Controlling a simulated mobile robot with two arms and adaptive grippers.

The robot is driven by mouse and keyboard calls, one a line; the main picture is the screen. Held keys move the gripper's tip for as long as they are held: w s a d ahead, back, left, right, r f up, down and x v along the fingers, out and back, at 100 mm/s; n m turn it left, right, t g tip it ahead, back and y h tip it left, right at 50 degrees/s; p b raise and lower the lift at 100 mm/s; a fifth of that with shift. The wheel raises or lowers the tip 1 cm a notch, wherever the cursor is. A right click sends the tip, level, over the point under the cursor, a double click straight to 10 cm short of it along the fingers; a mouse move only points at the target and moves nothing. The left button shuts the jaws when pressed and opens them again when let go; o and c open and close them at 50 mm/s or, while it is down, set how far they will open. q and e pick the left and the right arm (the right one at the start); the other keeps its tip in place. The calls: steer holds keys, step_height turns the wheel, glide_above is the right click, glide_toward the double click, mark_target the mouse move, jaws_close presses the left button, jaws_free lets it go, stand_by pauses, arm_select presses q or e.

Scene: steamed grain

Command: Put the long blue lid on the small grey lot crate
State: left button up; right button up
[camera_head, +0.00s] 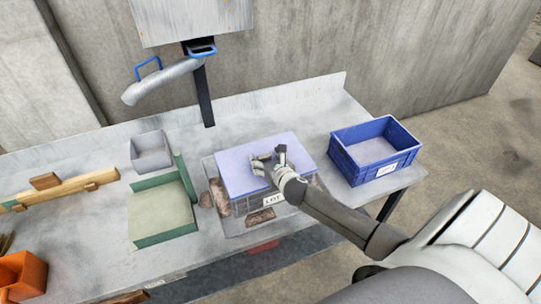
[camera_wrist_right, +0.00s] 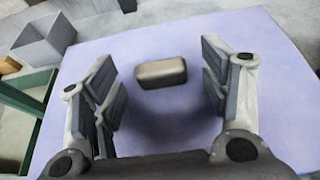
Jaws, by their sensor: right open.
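The long blue lid (camera_head: 240,165) is a pale blue-violet panel lying on top of the small grey lot crate (camera_head: 245,205), whose front carries a white LOT label. The lid covers the crate's top; whether it sits flush all round is too small to tell. My right gripper (camera_head: 268,160) is just above the lid's right half, with its fingers open. In the right wrist view the lid (camera_wrist_right: 150,140) fills the middle, and a small brownish block-like knob (camera_wrist_right: 161,71) on it lies between the spread fingers (camera_wrist_right: 160,85), touching neither. My left gripper is not in view.
A blue crate (camera_head: 352,172) stands open at the right end of the grey table (camera_head: 105,235). Left of the lot crate are a green-edged tray (camera_head: 162,212) and a small grey bin (camera_head: 151,150). A metal spout (camera_head: 160,82) hangs behind.

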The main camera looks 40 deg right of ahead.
steer(key=v, duration=1.2)
steer(key=s+a+f+m+g+y, duration=0.15)
steer(key=s+a+m+g, duration=0.45)
steer(key=s+m, duration=0.75)
steer(key=s+a+f+m+g+y, duration=0.15)
steer(key=s+a+m+g, duration=0.45)
steer(key=m, duration=1.2)
steer(key=s+a+f+t+b, duration=0.1)
steer(key=s+f, duration=0.1)
steer(key=f, duration=1.3)
steer(key=s+a+f+b, duration=0.1)
steer(key=s+f, duration=0.1)
steer(key=f, duration=1.2)
steer(key=s+d+f+g+b, duration=0.1)
steer(key=s+d+f, duration=0.1)
steer(key=s+f, duration=1.4)
steer(key=shift+d+f, duration=0.25)
steer(key=shift+d, duration=0.05)
